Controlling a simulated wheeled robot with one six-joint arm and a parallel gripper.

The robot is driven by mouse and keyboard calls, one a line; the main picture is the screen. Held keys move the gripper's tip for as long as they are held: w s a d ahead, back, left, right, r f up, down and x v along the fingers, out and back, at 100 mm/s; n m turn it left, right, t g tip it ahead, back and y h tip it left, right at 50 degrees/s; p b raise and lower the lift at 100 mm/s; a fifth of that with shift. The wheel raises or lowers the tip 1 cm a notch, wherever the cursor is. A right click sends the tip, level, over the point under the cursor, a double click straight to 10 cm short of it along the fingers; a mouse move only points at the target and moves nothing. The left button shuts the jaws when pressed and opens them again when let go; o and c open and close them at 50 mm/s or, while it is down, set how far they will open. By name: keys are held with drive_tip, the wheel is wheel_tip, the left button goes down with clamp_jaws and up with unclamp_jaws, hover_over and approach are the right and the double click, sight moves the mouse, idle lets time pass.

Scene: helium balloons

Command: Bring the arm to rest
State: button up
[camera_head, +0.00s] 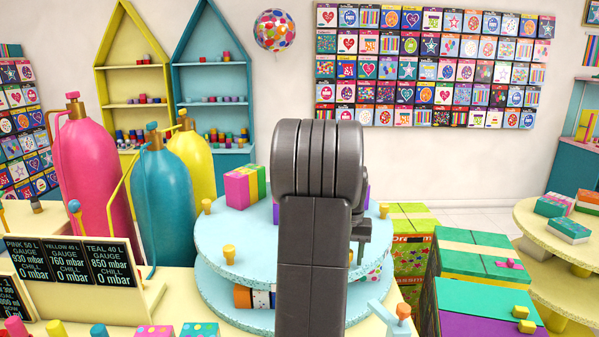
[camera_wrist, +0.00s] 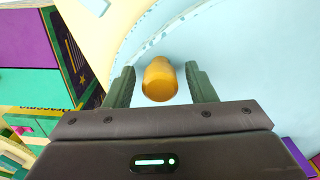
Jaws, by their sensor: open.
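My arm (camera_head: 322,220) stands upright in the middle of the head view and hides part of the blue two-tier stand (camera_head: 225,250). My gripper (camera_wrist: 159,72) shows in the wrist view with its two dark green fingers apart. A yellow-orange knob (camera_wrist: 159,80) lies between the fingers in that view, with a visible gap on each side. The light blue surface (camera_wrist: 250,60) of the stand is behind it. I cannot tell how far the knob is from the fingertips. The gripper's fingers are not clear in the head view.
Pink (camera_head: 92,165), teal (camera_head: 162,200) and yellow (camera_head: 196,165) gas cylinders stand at the left, behind a gauge board (camera_head: 70,262). Stacked boxes (camera_head: 475,260) stand right of the stand. A dotted balloon (camera_head: 273,30) hangs by the back wall.

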wheel_tip(320, 180, up, 13)
drive_tip(key=p, duration=0.2)
drive_tip(key=s+a+f, duration=0.2)
drive_tip(key=s+f, duration=0.1)
drive_tip(key=s, duration=0.5)
drive_tip(key=shift+s+n+t, duration=0.25)
drive_tip(key=shift+n+t, duration=0.05)
drive_tip(key=shift+a, duration=0.1)
